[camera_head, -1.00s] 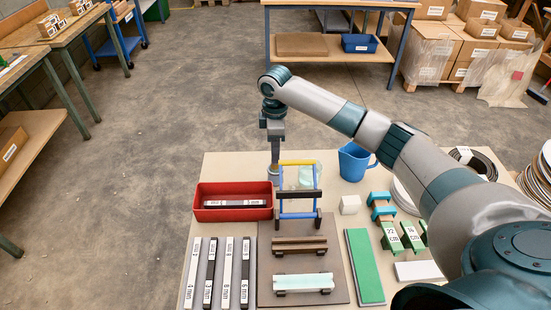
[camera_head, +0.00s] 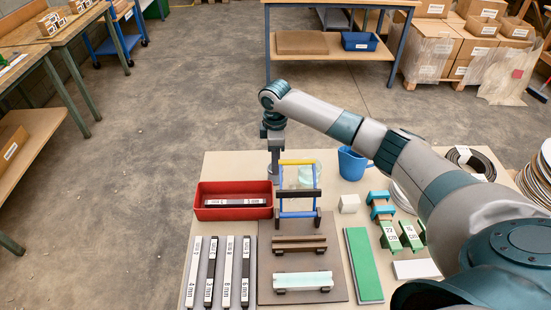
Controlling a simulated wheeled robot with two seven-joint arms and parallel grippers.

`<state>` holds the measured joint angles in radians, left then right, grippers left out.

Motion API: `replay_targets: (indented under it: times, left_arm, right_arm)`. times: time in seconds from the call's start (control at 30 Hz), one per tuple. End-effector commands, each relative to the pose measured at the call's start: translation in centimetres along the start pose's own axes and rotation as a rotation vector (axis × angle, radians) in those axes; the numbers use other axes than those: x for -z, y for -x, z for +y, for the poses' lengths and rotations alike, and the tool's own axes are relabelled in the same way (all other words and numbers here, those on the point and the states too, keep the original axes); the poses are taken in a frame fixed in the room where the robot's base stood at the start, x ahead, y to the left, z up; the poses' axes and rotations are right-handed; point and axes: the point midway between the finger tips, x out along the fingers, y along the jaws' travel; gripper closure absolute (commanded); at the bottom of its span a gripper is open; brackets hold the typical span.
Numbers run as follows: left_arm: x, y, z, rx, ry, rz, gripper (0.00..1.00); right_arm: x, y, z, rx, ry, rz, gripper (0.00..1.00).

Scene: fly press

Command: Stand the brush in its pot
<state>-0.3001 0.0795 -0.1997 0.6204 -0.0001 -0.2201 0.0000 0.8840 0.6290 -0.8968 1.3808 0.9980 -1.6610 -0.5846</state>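My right gripper (camera_head: 275,160) points straight down at the back left of the table, just behind the red tray. A small grey pot-like thing (camera_head: 272,173) shows right below its fingertips, partly hidden by the gripper and the tray. I cannot make out a brush for certain, nor whether the fingers hold one; they are too small and seen from the side. My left gripper is not in view.
A red tray (camera_head: 209,213) holds a dark labelled bar. A blue jug (camera_head: 352,163) and white block (camera_head: 349,203) are farther right. Labelled bars lie in front.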

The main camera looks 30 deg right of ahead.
Motion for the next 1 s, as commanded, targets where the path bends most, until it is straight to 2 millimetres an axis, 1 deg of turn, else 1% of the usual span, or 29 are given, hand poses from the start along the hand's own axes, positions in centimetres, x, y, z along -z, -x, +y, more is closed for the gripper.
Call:
replay_targets:
  times: [0.27,0.43,0.57,0.8,1.0]
  left_arm:
    - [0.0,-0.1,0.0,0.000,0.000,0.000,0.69]
    - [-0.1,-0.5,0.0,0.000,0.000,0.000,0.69]
    - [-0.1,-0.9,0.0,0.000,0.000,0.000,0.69]
    - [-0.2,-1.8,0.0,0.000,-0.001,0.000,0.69]
    - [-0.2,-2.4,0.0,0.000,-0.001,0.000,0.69]
  right_arm:
    - [0.0,0.3,0.0,-0.001,0.000,0.000,0.65]
    - [0.1,1.6,0.1,-0.002,0.001,0.002,0.65]
    - [0.1,3.4,0.1,-0.003,0.001,0.002,0.65]
    - [0.0,7.8,0.1,-0.003,0.000,0.002,0.65]
    - [0.0,10.8,0.1,-0.002,0.000,0.001,0.65]
